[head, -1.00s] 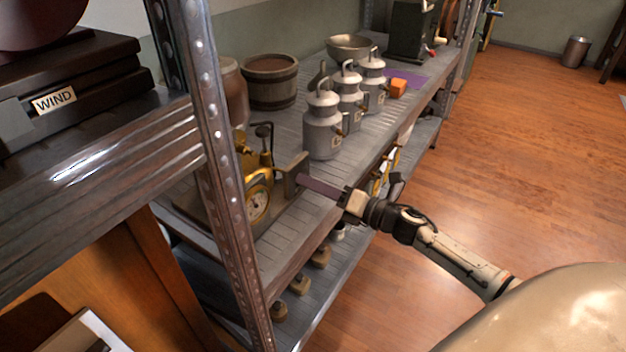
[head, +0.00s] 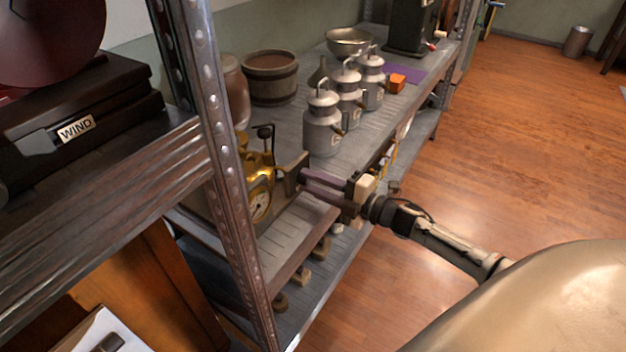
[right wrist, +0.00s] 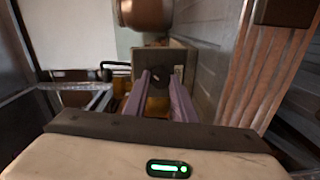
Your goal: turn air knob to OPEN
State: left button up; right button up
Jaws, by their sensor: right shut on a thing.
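The brass device (head: 258,168) with a round gauge (head: 260,204) stands on the shelf behind the metal post. An upright grey-brown plate (head: 291,178) is at its right side. My right gripper (head: 306,180) reaches in from the right, with its purple fingers at this plate. In the right wrist view, the fingertips (right wrist: 161,76) stand slightly apart at the plate (right wrist: 172,59), around a small dark knob (right wrist: 157,77). The gripper is shut on this knob, which is mostly hidden between the tips. Its marking is too small to read. My left gripper is not in view.
Several grey metal cans, including the nearest one (head: 323,125), stand behind the gripper. A wooden tub (head: 270,80) and orange cube (head: 397,83) are farther back. The shelf post (head: 229,170) is left of the device.

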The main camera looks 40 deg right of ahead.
jog(key=shift+m, duration=0.5)
jog(key=o, duration=1)
jog(key=shift+o, duration=0.2)
jog(key=shift+s, duration=0.1)
jog(key=v, duration=1)
jog(key=shift+d, duration=0.15)
